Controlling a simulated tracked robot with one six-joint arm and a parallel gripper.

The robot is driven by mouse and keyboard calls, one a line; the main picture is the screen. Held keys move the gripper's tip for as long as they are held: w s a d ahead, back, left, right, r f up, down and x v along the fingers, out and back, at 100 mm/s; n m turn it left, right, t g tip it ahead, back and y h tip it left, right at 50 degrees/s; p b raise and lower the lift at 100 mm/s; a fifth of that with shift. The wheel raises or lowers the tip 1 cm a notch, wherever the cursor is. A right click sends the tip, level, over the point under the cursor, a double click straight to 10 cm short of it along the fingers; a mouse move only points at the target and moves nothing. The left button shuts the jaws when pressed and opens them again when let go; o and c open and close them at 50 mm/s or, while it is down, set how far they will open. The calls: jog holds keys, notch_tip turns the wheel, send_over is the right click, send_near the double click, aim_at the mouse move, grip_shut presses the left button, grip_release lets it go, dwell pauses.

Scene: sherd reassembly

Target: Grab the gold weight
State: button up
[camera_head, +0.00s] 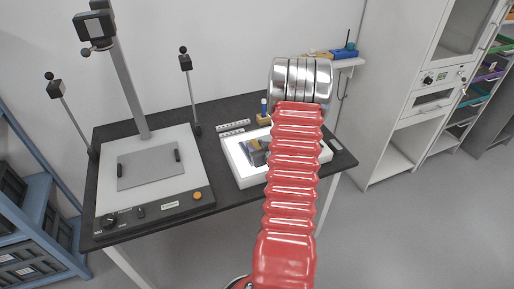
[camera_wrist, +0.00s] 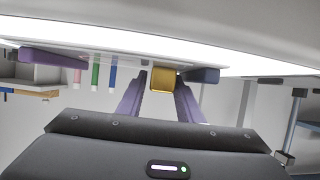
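The gold weight (camera_wrist: 164,79) shows in the wrist view as a small block against the bright light panel (camera_wrist: 240,60). My gripper (camera_wrist: 162,82) has two purple fingers that reach toward it, one on each side. The weight fills most of the space between the fingertips. I cannot tell whether the fingers touch it or stand slightly clear. In the head view my red arm hides most of the gripper and the weight; dark shapes show on the lit panel (camera_head: 236,163) beside the arm.
A copy stand (camera_head: 110,205) with a grey plate and upright post fills the left of the black table. Scale strips (camera_head: 232,129) and a small wooden block (camera_head: 263,119) lie behind the panel. Red, green and blue sticks (camera_wrist: 95,72) show in the wrist view. A white cabinet (camera_head: 410,120) stands right.

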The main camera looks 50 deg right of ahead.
dwell(0.3)
grip_shut()
dwell(0.3)
